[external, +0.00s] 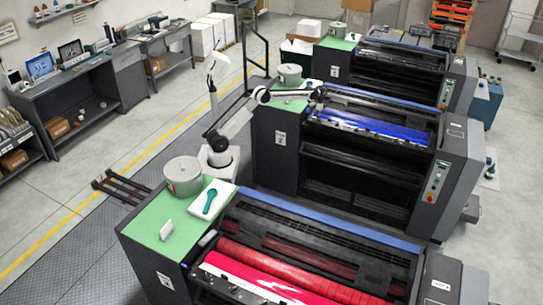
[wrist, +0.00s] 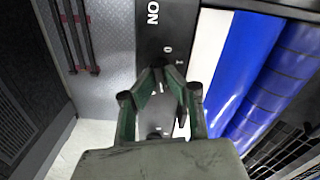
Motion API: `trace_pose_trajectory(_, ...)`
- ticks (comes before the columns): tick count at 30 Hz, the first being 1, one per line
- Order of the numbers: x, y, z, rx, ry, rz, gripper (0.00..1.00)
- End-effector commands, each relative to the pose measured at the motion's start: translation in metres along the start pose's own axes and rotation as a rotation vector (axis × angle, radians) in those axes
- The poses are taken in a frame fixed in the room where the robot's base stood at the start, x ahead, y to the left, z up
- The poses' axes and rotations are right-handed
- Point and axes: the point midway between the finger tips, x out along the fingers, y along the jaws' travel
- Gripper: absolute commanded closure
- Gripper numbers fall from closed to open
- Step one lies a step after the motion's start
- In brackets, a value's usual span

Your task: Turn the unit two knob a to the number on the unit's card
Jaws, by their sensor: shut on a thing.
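The middle unit (external: 345,165), with blue ink rollers (external: 375,130), stands past the front red-inked unit. My gripper (external: 318,97) is at its upper left edge, beside the green top. In the wrist view, my gripper (wrist: 168,72) points at a dark panel strip (wrist: 165,25) beside the blue roller. Its fingers are closed in on a small dark knob, mostly hidden between the fingertips. White marks, including letters and what look like digits, show on the strip near the fingertips. The knob's setting cannot be read. No number on a card is readable.
A grey pot (external: 290,75) stands on the middle unit's green top, close to my arm. The aisle floor at left is mostly clear.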

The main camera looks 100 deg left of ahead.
Motion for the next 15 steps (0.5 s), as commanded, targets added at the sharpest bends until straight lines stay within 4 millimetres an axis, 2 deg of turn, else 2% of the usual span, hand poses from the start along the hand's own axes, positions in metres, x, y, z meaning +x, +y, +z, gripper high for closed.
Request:
trace_pose_trajectory(6,-0.0004,-0.0001,-0.0001,0.0,0.0,-0.001,1.0)
trace_pose_trajectory(7,-0.0003,-0.0001,-0.0002,0.0,0.0,-0.001,0.87)
trace_pose_trajectory(10,-0.0003,-0.0001,-0.0001,0.0,0.0,0.0,0.73)
trace_pose_trajectory(15,-0.0002,0.0,-0.0001,-0.001,0.0,0.0,0.72)
